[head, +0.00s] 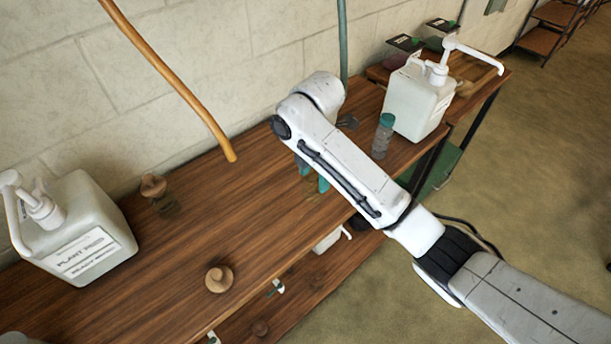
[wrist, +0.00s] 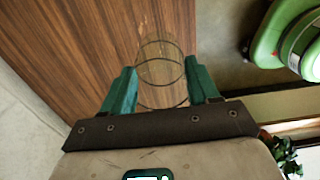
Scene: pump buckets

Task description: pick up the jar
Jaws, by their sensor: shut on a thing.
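The jar (wrist: 160,58) is clear, see-through glass and shows between the two teal fingers in the wrist view. My gripper (wrist: 161,72) is shut on it, with one finger on each side. In the head view my gripper (head: 313,177) is low over the wooden table near its front edge, mostly behind my white arm. The jar is largely hidden there. I cannot tell whether it touches the tabletop.
White pump containers stand at the left (head: 82,238) and right (head: 417,100). A teal-capped bottle (head: 383,136) is beside the right one.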

